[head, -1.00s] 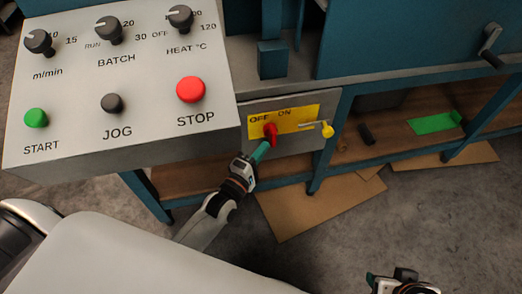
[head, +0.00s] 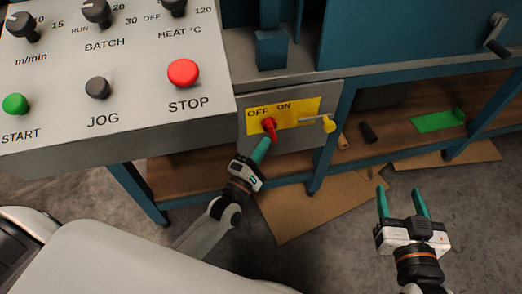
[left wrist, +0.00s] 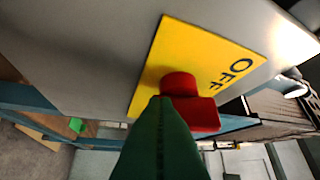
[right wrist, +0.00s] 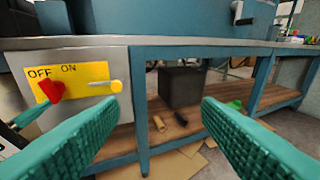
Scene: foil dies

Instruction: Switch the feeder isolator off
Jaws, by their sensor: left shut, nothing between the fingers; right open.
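The feeder isolator is a red rotary handle (head: 269,125) on a yellow plate (head: 298,115) marked OFF and ON, on the grey box front below the control panel. My left gripper (head: 262,148) is shut and empty, its green fingertips just below the handle. In the left wrist view the fingers (left wrist: 162,135) overlap the lower edge of the red handle (left wrist: 190,100); I cannot tell whether they touch. The handle also shows in the right wrist view (right wrist: 51,90); its exact setting is unclear. My right gripper (head: 404,192) is open and empty, right of the isolator.
A yellow piece (head: 327,124) with a pale bar sticks out at the plate's right end. The control panel (head: 140,125) overhangs at left, with a red STOP button (head: 184,72). The bench shelf holds a green item (head: 437,120) and a dark block. Cardboard (head: 318,208) lies on the floor.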

